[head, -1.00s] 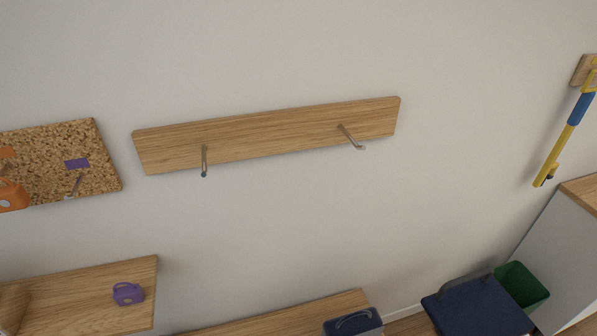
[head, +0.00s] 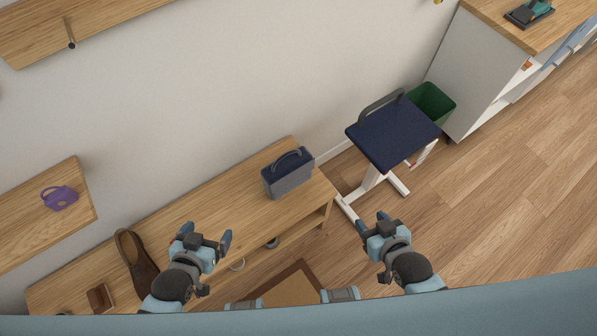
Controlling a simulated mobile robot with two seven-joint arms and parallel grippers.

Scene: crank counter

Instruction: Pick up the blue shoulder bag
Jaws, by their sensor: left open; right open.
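The blue shoulder bag (head: 288,181) stands upright near the right end of a low wooden bench, in the head view. It has a dark blue top, a greyer blue front and a dark arched handle. My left gripper (head: 204,235) is open and empty, to the lower left of the bag in the picture and apart from it. My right gripper (head: 372,222) is open and empty, to the lower right of the bag and apart from it. Nothing hides the bag's top or front.
The bench (head: 226,199) also bears a brown item (head: 138,262) at left. A navy-seated stool (head: 393,133) with white legs stands right of the bench, by a green bin (head: 433,103). A wooden shelf (head: 40,220) with a purple bag (head: 60,197) is at left. Floor (head: 480,210) at right is clear.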

